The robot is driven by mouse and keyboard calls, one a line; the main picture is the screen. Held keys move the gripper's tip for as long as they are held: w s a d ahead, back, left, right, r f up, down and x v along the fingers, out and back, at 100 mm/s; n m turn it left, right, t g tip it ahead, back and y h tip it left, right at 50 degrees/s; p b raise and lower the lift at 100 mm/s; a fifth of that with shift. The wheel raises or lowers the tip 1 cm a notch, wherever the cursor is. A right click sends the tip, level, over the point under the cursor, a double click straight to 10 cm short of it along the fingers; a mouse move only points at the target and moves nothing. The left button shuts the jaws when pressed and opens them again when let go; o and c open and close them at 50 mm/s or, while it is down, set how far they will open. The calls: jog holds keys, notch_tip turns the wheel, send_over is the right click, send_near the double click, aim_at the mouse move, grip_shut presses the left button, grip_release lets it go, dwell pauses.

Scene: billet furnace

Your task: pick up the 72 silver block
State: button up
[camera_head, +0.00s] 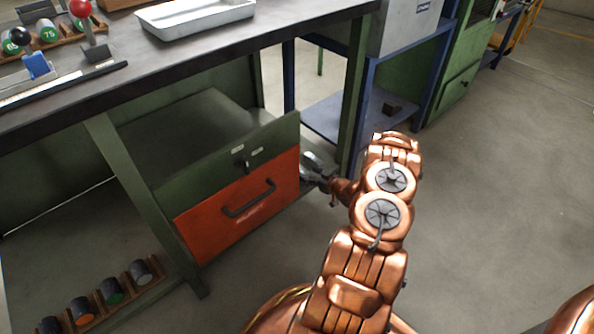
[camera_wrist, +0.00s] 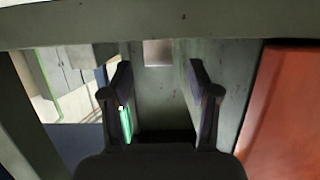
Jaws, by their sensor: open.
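A small pale, silver-grey square block (camera_wrist: 158,53) shows in the wrist view, ahead of and between my fingertips. No number can be read on it, so I cannot tell whether it is the 72 block. My gripper (camera_wrist: 159,75) is open, with nothing between its fingers. In the head view my gripper (camera_head: 316,170) is beside the right end of the orange-fronted drawer (camera_head: 235,210), near the bench leg. The block cannot be made out in the head view.
The dark bench top (camera_head: 200,55) is above my gripper and carries a metal tray (camera_head: 195,14). A green post (camera_head: 355,95) stands close to my gripper. A rack of dark cylinders (camera_head: 97,302) is low at the left. Open floor (camera_head: 490,200) lies to the right.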

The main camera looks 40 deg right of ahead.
aim_at(305, 172)
jog(key=shift+w+d+f+b, duration=0.3)
jog(key=shift+w+f+b, duration=0.1)
jog(key=shift+w, duration=0.2)
jog(key=x, duration=0.1)
jog(key=b+x, duration=0.1)
jog(key=x, duration=0.1)
jog(key=shift+w+a+b, duration=0.15)
jog(key=shift+a+b, duration=0.1)
jog(key=shift+b, duration=0.05)
jog(key=shift+w, duration=0.55)
grip_shut()
